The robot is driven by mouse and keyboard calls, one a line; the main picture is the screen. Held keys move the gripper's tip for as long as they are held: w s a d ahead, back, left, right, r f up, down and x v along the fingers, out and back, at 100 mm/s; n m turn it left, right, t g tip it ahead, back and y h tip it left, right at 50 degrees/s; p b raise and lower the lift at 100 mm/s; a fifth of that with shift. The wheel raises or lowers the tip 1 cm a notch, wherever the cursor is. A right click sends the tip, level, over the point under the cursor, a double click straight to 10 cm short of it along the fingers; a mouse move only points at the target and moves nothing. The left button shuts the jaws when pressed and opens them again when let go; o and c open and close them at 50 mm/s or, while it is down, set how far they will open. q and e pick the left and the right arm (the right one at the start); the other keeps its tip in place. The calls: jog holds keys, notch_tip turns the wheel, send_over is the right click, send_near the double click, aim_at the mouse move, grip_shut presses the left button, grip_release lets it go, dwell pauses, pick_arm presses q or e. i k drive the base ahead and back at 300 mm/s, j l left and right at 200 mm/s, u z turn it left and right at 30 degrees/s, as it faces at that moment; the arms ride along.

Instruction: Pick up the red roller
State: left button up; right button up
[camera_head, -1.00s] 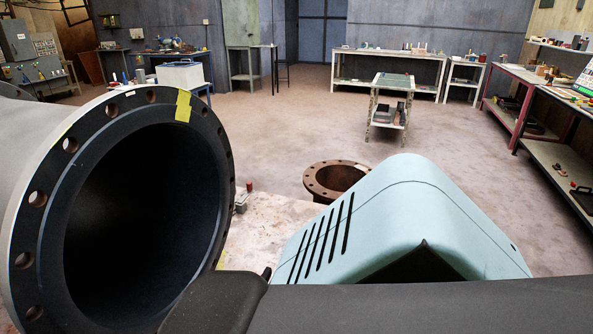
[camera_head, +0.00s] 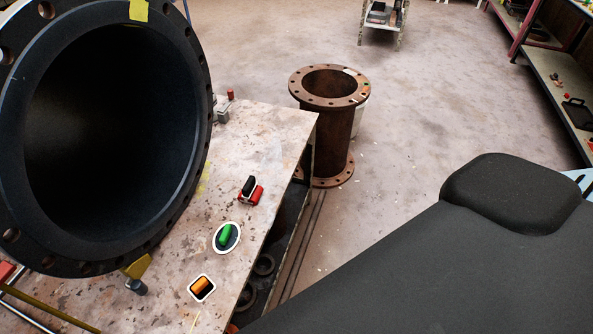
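A small red roller with a black part on top (camera_head: 251,192) lies on the worn, paint-spattered workbench (camera_head: 275,135), near the bench's right edge. It is in the open, to the right of the big pipe. Neither my left nor my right gripper is in view. A dark grey link of my own arm fills the lower right of the view and hides the floor there.
A large black-lined pipe (camera_head: 197,130) rises over the bench's left side. A green piece (camera_head: 228,235) and an orange piece (camera_head: 201,286) sit on white-rimmed spots at the front. A rusty flanged pipe (camera_head: 330,135) stands upright beyond the bench.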

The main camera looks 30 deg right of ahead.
aim_at(251, 193)
jog(key=z, duration=0.6)
jog(key=k, duration=0.5)
jog(key=i, duration=0.5)
jog(key=i+l+u, duration=0.4)
jog(key=u, duration=0.25)
jog(key=i+l+u, duration=0.15)
jog(key=l+u, duration=0.15)
jog(key=l, duration=0.15)
jog(key=i+l+u, duration=0.1)
jog(key=l+u, duration=0.2)
